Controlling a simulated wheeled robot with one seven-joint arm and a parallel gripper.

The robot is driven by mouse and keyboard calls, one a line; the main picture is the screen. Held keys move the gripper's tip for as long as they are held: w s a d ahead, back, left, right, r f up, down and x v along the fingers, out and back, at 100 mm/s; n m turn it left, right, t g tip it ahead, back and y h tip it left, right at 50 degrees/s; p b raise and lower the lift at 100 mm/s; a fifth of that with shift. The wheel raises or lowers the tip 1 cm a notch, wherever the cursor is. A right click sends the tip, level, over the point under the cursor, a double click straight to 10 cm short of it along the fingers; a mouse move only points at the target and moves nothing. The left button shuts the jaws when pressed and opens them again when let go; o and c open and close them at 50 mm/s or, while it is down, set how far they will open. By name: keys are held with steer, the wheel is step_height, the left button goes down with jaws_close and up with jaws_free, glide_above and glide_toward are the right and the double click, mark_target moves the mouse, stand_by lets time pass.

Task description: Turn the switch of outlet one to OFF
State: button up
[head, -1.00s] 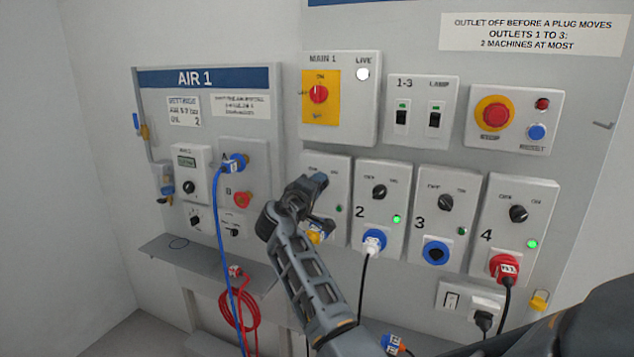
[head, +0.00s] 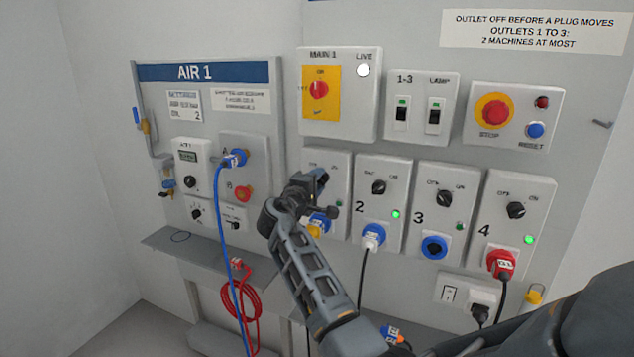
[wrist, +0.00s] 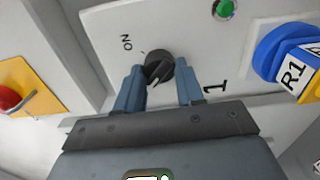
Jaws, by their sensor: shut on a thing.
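The outlet one box (head: 340,165) is partly hidden behind my gripper (head: 320,182) in the head view. In the wrist view, the black switch knob (wrist: 158,66) sits between the two blue-grey fingertips of my gripper (wrist: 159,85), which is shut on it. The ON label (wrist: 126,42) is at the knob's upper left. The knob's pale mark points down and slightly left, away from ON; the OFF label is hidden by the gripper in the wrist view. The green lamp (wrist: 224,8) looks dark, apparently unlit.
The yellow-plated main switch (head: 320,90) is above.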

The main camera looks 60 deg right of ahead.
steer(key=o, duration=1)
steer(key=shift+o, duration=0.2)
steer(key=a+b, duration=0.1)
steer(key=a, duration=0.6)
steer(key=shift+s+a+b, duration=0.25)
steer(key=shift+a+b, duration=0.1)
steer(key=shift+a, duration=0.05)
